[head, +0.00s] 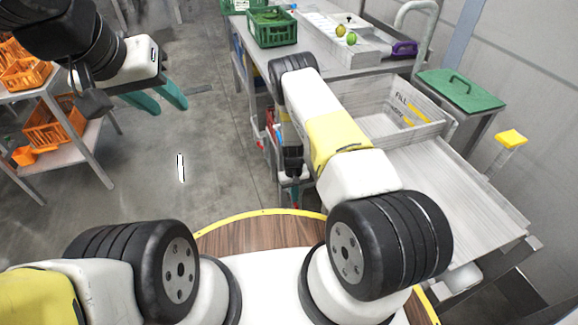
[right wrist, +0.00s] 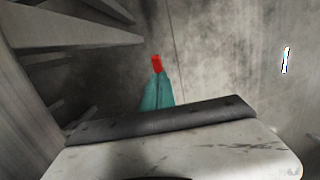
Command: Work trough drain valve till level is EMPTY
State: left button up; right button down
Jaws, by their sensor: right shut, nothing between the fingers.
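The grey work trough (head: 438,128) stands at the right in the head view. A FILL mark and a yellow line show on its inner wall. The water level cannot be made out. My right arm reaches over the trough's left side. My right gripper (head: 293,188) points down beside it, mostly hidden in the head view. In the right wrist view its teal fingers (right wrist: 157,92) are shut and empty. A small red piece (right wrist: 157,63) shows right at their tips; I cannot tell whether it is the drain valve's handle. My left gripper (head: 170,107) is open and empty above the floor.
A green crate (head: 272,32) stands on the back counter, near two round greens (head: 346,35) and a purple item (head: 404,48). A green lid (head: 460,90) lies at the right. A rack with orange crates (head: 52,125) is at the left. The floor between is clear.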

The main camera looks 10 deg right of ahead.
dwell(0.3)
jog(key=shift+s+f, duration=0.3)
jog(key=shift+f, duration=0.6)
jog(key=shift+s+d+f, duration=0.1)
jog(key=shift+s+f, duration=0.05)
jog(key=shift+s, duration=0.05)
jog(key=shift+w+r, duration=0.2)
jog(key=shift+r, duration=0.25)
notch_tip(320, 180, up, 14)
jog(key=shift+w, duration=0.15)
